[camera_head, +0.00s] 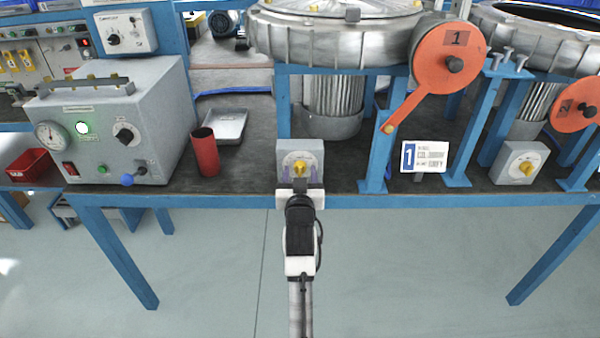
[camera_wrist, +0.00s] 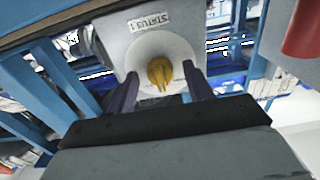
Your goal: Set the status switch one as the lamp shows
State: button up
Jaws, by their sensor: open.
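The status switch one (camera_head: 290,156) is a grey box at the front edge of the bench, with a yellow knob (camera_head: 299,166) on a pale round dial. In the wrist view its label reads "STATUS 1" and the yellow knob (camera_wrist: 160,73) is near the middle. My gripper (camera_head: 299,176) is open in front of the switch. Its purple fingers stand on either side of the knob, with gaps visible in the wrist view. The dial's markings are too small to read.
A red cylinder (camera_head: 205,152) and a metal tray (camera_head: 226,127) stand left of the switch. A blue post, an orange disc with arm (camera_head: 432,75) marked 1, and a sign (camera_head: 424,157) are at right. A second switch box (camera_head: 517,163) is further right.

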jog(key=shift+w, duration=0.1)
jog(key=c, duration=1)
jog(key=shift+o, duration=0.2)
jog(key=m, duration=0.4)
jog(key=shift+a+m+p, duration=0.1)
jog(key=shift+m+p, duration=0.2)
jog(key=shift+p, duration=0.05)
jog(key=m, duration=0.4)
jog(key=shift+m, duration=0.3)
jog(key=o, duration=1)
jog(key=shift+c, duration=0.2)
